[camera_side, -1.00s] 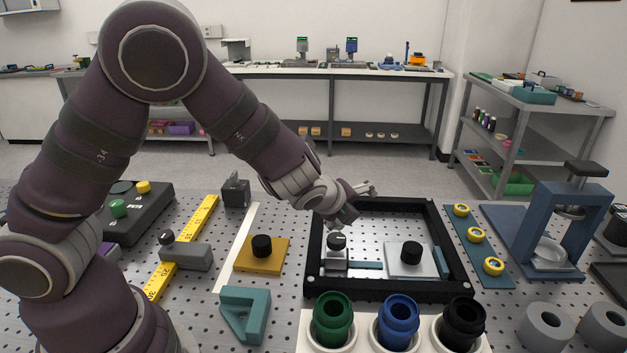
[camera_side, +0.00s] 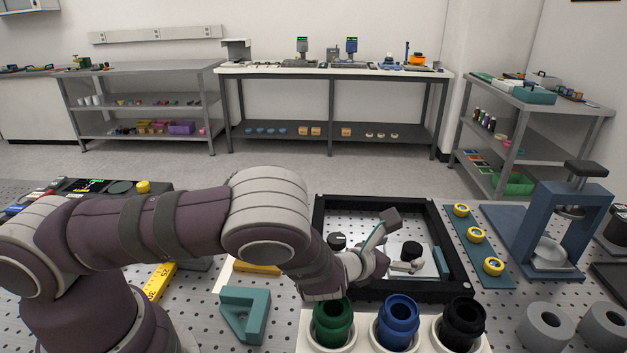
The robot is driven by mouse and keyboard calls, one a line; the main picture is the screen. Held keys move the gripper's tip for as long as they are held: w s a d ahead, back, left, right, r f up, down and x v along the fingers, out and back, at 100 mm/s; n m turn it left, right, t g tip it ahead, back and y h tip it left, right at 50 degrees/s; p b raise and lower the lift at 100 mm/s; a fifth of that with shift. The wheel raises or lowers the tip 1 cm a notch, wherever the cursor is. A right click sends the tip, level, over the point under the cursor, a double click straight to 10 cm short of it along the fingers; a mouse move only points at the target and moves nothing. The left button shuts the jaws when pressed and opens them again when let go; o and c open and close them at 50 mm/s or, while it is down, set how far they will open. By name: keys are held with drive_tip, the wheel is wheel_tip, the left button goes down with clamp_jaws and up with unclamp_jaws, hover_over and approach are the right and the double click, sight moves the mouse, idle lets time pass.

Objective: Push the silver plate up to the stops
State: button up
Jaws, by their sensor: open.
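The silver plate (camera_side: 428,267) lies inside the black frame (camera_side: 440,222), at its near right, with a black knob (camera_side: 411,250) on top. A blue-grey strip (camera_side: 442,262), which may be one of the stops, lies just right of the plate; I cannot tell whether they touch. My gripper (camera_side: 401,242) is open, low over the frame at the plate's left side, its fingers spread. The knob shows between the fingers in the picture, but I cannot tell contact. My wrist hides the plate's left part and the other strip in the frame.
A green cup (camera_side: 333,322), a blue cup (camera_side: 395,322) and a black cup (camera_side: 460,325) stand just in front of the frame, close under my wrist. Another black knob (camera_side: 337,241) is left of my gripper. A blue press (camera_side: 527,225) stands at right.

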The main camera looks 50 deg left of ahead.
sight(413, 252)
drive_tip(key=x, duration=0.5)
drive_tip(key=shift+w+f, duration=0.15)
drive_tip(key=shift+w, duration=0.15)
clamp_jaws()
drive_tip(key=shift+s+d, duration=0.45)
drive_tip(key=shift+d, duration=0.05)
drive_tip(key=shift+c, duration=0.2)
unclamp_jaws()
drive_tip(key=v, duration=0.7)
drive_tip(key=shift+s, duration=0.25)
